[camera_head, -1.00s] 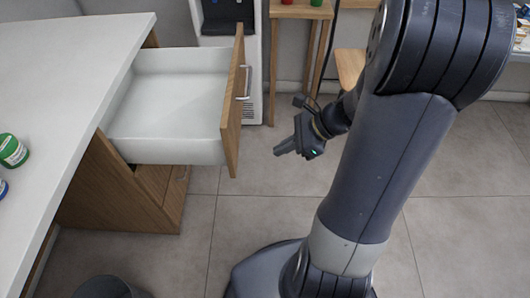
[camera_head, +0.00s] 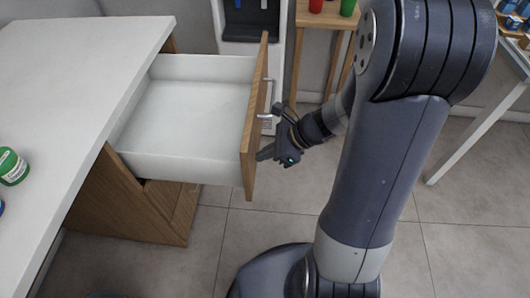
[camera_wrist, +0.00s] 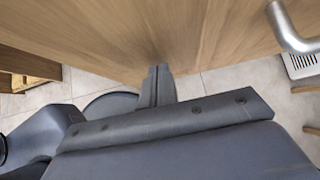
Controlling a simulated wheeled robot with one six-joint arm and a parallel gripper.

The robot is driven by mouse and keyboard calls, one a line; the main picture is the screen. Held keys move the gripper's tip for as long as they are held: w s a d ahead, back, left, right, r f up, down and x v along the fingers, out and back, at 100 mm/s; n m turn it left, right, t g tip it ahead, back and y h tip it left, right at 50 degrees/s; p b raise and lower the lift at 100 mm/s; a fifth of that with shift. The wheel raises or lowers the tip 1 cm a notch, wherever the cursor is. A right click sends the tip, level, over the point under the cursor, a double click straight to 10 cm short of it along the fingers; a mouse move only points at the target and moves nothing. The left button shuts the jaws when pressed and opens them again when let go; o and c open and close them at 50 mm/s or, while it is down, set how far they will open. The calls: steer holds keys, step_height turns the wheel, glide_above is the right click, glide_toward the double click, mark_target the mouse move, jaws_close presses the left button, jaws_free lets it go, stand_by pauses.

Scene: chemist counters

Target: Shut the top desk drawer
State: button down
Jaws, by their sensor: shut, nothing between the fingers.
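The top desk drawer (camera_head: 185,115) is pulled out of the white-topped desk (camera_head: 75,60), and its white inside looks empty. Its wooden front (camera_head: 256,120) faces right and carries a metal handle, which shows in the wrist view (camera_wrist: 290,28) at the top right. My gripper (camera_head: 262,155) is shut and empty at the outer side of the drawer front, below the handle. In the wrist view the closed fingertips (camera_wrist: 158,72) are at or very near the wooden face. I cannot tell whether they touch it.
A green-labelled jar (camera_head: 12,166) stands on the desk at the left edge. A white water dispenser (camera_head: 250,45) stands behind the drawer. A wooden stand (camera_head: 318,18) with red and green cups is at the back. Tiled floor (camera_head: 420,240) lies open at the right.

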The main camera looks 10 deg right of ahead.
steer(key=w+a+p, duration=0.1)
steer(key=w+a, duration=0.2)
steer(key=a, duration=0.7)
steer(key=w+a+p, duration=0.2)
steer(key=w+a, duration=0.1)
steer(key=a, duration=0.7)
steer(key=w+a+p, duration=0.1)
steer(key=w+a, duration=0.3)
steer(key=a, duration=0.7)
steer(key=shift+r+p, duration=0.15)
steer(key=shift+p, duration=0.2)
